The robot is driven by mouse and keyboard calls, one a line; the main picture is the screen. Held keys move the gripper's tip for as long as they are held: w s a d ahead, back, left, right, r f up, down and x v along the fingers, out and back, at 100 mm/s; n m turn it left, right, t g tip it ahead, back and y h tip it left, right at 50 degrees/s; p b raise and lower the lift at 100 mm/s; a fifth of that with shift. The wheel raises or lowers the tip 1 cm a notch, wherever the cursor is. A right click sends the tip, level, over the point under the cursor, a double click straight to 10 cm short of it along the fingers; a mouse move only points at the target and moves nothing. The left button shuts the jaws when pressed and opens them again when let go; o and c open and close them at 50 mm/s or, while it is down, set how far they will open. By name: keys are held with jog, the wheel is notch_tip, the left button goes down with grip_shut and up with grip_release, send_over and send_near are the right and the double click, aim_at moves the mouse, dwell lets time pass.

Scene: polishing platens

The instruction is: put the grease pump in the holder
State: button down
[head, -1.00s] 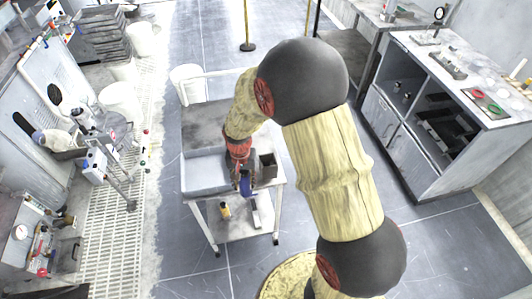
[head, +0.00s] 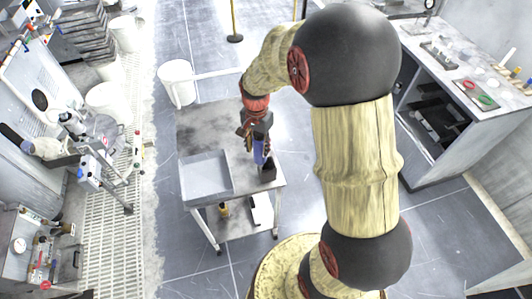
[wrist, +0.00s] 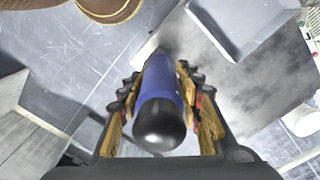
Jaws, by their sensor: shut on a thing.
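The grease pump is a blue cylinder with a rounded black end. In the head view the pump (head: 261,151) hangs below my gripper (head: 258,137), over the right side of the cart. In the wrist view my gripper (wrist: 160,92) is shut on the pump (wrist: 162,88), with a finger on each side and the black end toward the camera. A small dark box, which looks like the holder (head: 268,172), stands at the cart's right edge, just below the pump in the head view. The pump hides its far end in the wrist view, so I cannot tell whether it touches the holder.
The grey cart top (head: 205,125) bears a shallow grey tray (head: 207,178) left of the holder; the tray also shows in the wrist view (wrist: 235,22). A yellowish bottle (head: 224,210) stands on the lower shelf. A white bucket (head: 177,82) is behind the cart. The cart's back half is clear.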

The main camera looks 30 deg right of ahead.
jog(key=w+d+f, duration=0.1)
jog(key=d+f, duration=0.3)
jog(key=f, duration=0.4)
jog(key=shift+w+f, duration=0.3)
jog(key=shift+f+b, duration=0.4)
jog(key=shift+b, duration=0.05)
jog(key=shift+f, duration=0.2)
jog(key=c, duration=1.2)
grip_release()
jog(key=shift+c, duration=0.2)
